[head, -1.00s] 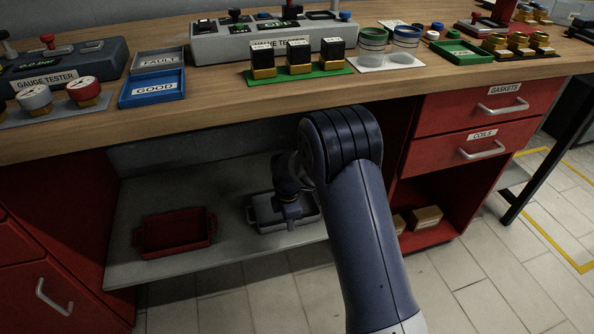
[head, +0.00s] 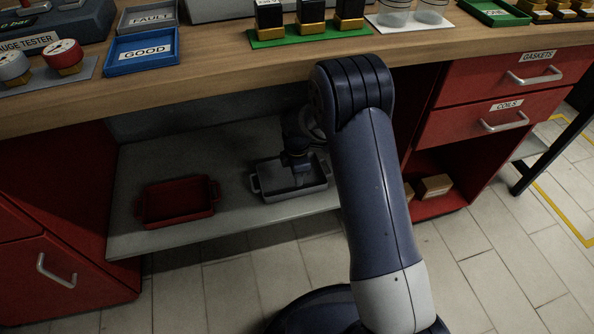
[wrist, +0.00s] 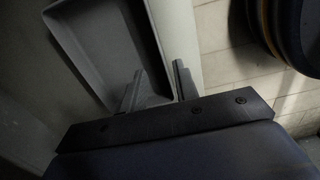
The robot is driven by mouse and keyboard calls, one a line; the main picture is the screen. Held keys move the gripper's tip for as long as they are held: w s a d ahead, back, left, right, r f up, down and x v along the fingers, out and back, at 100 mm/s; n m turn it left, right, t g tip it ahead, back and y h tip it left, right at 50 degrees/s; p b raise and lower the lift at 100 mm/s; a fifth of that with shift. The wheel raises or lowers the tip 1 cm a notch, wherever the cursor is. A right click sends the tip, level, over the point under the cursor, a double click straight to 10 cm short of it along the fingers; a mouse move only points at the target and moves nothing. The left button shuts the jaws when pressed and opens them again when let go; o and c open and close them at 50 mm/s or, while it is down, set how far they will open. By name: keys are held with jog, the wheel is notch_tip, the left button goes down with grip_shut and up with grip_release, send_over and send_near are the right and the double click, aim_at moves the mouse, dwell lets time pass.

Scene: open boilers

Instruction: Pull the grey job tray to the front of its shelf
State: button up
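The grey job tray (head: 268,193) sits on the low shelf under the bench in the head view, to the right of a red tray. It has a handle at its left end. My gripper (head: 302,178) reaches down over it, its tips hard to make out there. In the wrist view my gripper (wrist: 157,85) is open. One finger is inside the grey tray (wrist: 95,45) and the other is outside, with the tray's wall passing between them. A gap shows between the fingers, and I cannot tell whether either touches the wall.
The red tray (head: 178,203) lies on the grey shelf (head: 135,235), with bare shelf in front of it. The wooden bench top (head: 230,70) overhangs the shelf. Red drawers (head: 500,115) flank it on the right. The tiled floor (head: 230,285) in front is open.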

aim_at(297, 191)
notch_tip(297, 191, down, 9)
jog(key=b, duration=0.3)
jog(key=shift+f, duration=0.15)
jog(key=shift+c, duration=0.4)
grip_shut()
